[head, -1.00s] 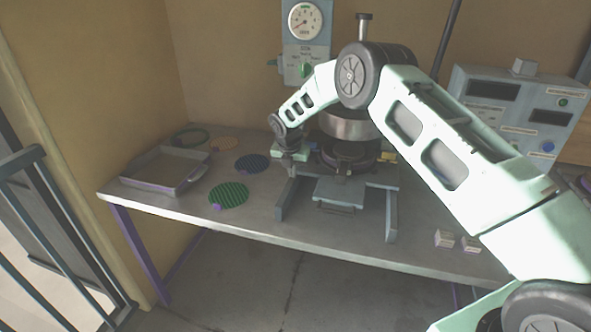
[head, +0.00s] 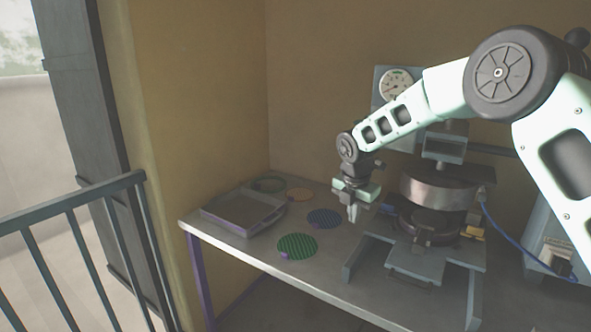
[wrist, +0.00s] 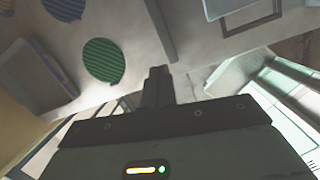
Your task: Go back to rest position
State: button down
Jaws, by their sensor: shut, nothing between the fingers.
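My gripper (head: 353,212) hangs pointing down above the table, left of the press and apart from it. Its fingers are together with nothing held. The press (head: 440,195) has a round metal head and a grey front plate. A green striped disc (head: 297,246) and a blue one (head: 325,217) lie on the table left of the press. The green disc also shows in the wrist view (wrist: 103,60).
The table (head: 330,280) holds a shallow grey tray (head: 243,211) at its left end, with an orange disc (head: 299,194) and a green ring (head: 269,184) behind. A gauge (head: 397,84) stands behind the press. A blue cable (head: 515,238) runs right. A railing (head: 75,205) is at left.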

jog(key=s+a+r+m+y, duration=0.1)
jog(key=s+a+r+m, duration=0.15)
jog(key=s, duration=0.45)
jog(key=s+a+r+m+g, duration=0.1)
jog(key=s+a+r+m, duration=0.15)
jog(key=s, duration=0.45)
jog(key=s+a+r+m+y, duration=0.15)
jog(key=s+a+m, duration=0.25)
jog(key=s, duration=0.4)
jog(key=s+d+m, duration=0.2)
jog(key=s+m, duration=0.2)
jog(key=s, duration=0.7)
jog(key=s+d+m+g, duration=0.1)
jog(key=s+m, duration=0.4)
jog(key=s, duration=0.6)
jog(key=shift+d+f+m+h, duration=0.15)
jog(key=shift+d+m+h, duration=0.15)
jog(key=shift+d+h, duration=0.15)
